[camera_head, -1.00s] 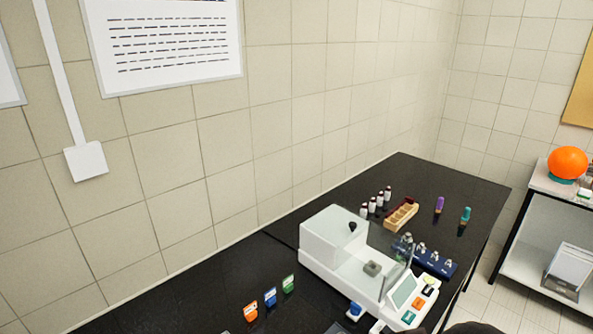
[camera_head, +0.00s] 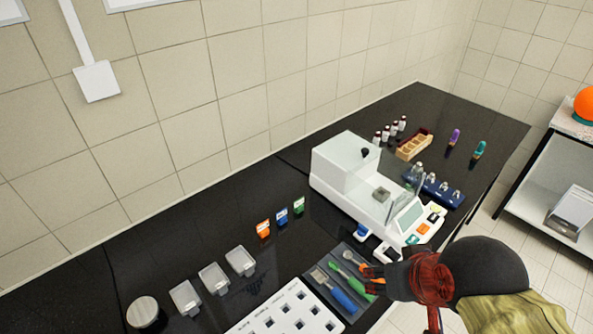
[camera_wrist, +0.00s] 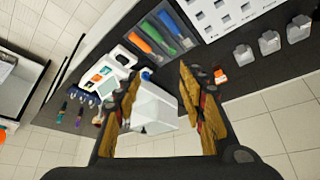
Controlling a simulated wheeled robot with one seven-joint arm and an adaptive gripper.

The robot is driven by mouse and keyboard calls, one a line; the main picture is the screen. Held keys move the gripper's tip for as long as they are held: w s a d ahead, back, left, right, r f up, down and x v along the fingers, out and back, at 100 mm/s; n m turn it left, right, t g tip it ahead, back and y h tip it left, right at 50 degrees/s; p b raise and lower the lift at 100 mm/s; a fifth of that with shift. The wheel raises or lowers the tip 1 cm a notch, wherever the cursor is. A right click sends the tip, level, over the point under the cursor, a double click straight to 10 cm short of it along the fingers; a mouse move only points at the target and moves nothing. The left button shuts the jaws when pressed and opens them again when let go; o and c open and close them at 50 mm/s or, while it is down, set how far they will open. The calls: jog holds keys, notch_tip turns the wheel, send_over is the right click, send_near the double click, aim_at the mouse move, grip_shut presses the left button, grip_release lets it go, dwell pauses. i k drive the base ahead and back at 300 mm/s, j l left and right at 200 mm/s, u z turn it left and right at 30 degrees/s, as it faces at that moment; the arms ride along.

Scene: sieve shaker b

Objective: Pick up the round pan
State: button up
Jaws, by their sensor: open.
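A round pan-like thing (camera_head: 143,312) with a pale top and dark side stands at the lower left of the black bench in the head view. Its bottom edge is close to the frame's edge, and I cannot tell if it holds anything. It does not show in the wrist view. My gripper (camera_head: 372,272) is at the right, near the tool tray and far from the round thing. In the wrist view my gripper (camera_wrist: 158,72) has its two fingers apart with nothing between them.
A tool tray (camera_head: 312,277), a white rack with square holes (camera_head: 262,324), several clear containers (camera_head: 214,277) and small coloured labels (camera_head: 282,216) are on the bench. A white balance (camera_head: 345,195) stands behind my gripper. Bare bench lies left of the labels.

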aim_at(143, 311)
jog(key=u, duration=1.9)
jog(key=z, duration=2.3)
jog(key=k+j+u, duration=0.2)
jog(key=k+j, duration=0.3)
jog(key=j+u, duration=0.15)
jog(key=u, duration=1.6)
jog(key=i+u, duration=0.1)
jog(key=i, duration=0.25)
